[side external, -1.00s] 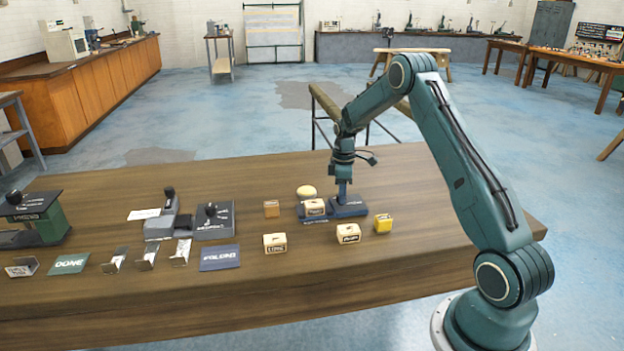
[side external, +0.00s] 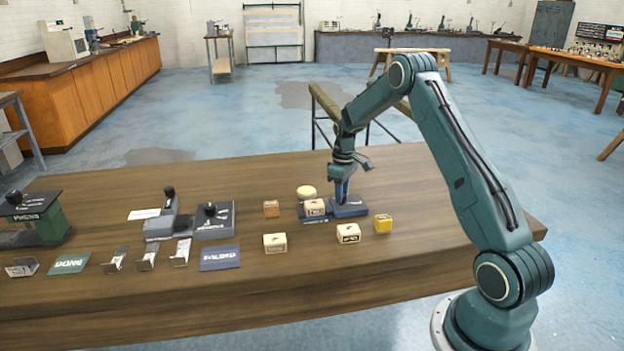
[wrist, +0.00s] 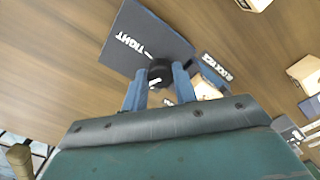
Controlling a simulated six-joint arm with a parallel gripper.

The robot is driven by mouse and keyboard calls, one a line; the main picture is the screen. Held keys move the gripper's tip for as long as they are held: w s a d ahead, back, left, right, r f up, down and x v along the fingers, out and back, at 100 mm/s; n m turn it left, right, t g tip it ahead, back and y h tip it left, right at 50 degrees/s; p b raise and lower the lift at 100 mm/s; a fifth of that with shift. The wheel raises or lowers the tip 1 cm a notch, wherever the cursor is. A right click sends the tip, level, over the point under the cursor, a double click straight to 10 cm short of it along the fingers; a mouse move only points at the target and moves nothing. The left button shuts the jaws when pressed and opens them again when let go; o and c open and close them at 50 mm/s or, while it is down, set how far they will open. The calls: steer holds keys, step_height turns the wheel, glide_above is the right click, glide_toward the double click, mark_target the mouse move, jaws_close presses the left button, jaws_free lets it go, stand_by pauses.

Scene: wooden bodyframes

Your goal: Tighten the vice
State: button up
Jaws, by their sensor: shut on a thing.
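The vice's dark blue-grey plate (side external: 349,209) lies at the right of the table; in the wrist view the plate (wrist: 133,32) carries the white word "TIGHT" with a line beside it. A black round knob (wrist: 160,70) with a small white mark stands at the plate's edge. My gripper (side external: 341,197) reaches down onto it from above. In the wrist view its two blue fingers (wrist: 159,82) are closed on either side of the knob. A wooden block (side external: 314,207) sits just left of the plate, partly hidden by the fingers in the wrist view. The side view hides the knob.
A pale yellow rounded piece (side external: 306,192) sits behind the block. Wooden blocks (side external: 275,243) and a yellow block (side external: 383,223) stand nearby. Further left are a grey lever device (side external: 214,220), metal brackets (side external: 181,253), a blue card (side external: 220,258) and a green "DONE" card (side external: 70,263).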

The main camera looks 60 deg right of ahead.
steer(key=m, duration=1.1)
steer(key=shift+w, duration=0.1)
steer(key=m, duration=0.3)
steer(key=shift+r, duration=0.1)
steer(key=shift+m, duration=0.4)
steer(key=o, duration=1)
